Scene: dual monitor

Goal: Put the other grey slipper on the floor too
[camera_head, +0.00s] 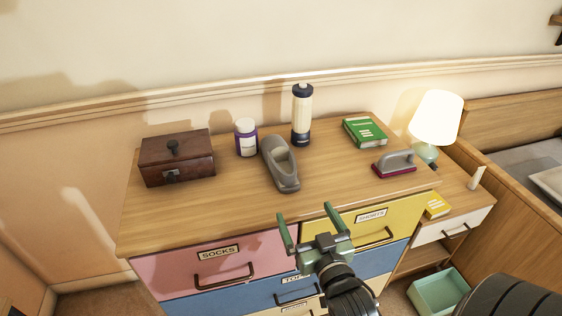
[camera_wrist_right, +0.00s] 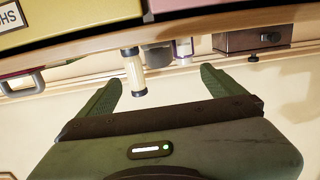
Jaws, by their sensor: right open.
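My right gripper (camera_head: 306,214) is open and empty, in front of the dresser's front edge, apart from the slipper and nearer to me. In the right wrist view its two fingers (camera_wrist_right: 160,78) are spread with nothing held between them. My left gripper is not in view. No second grey slipper shows, and only a little of the floor (camera_head: 100,298) is visible.
A green book (camera_head: 365,132) and an iron (camera_head: 394,164) lie to the right. A nightstand with a lit lamp (camera_head: 436,118) and a green bin (camera_head: 440,293) are further right.

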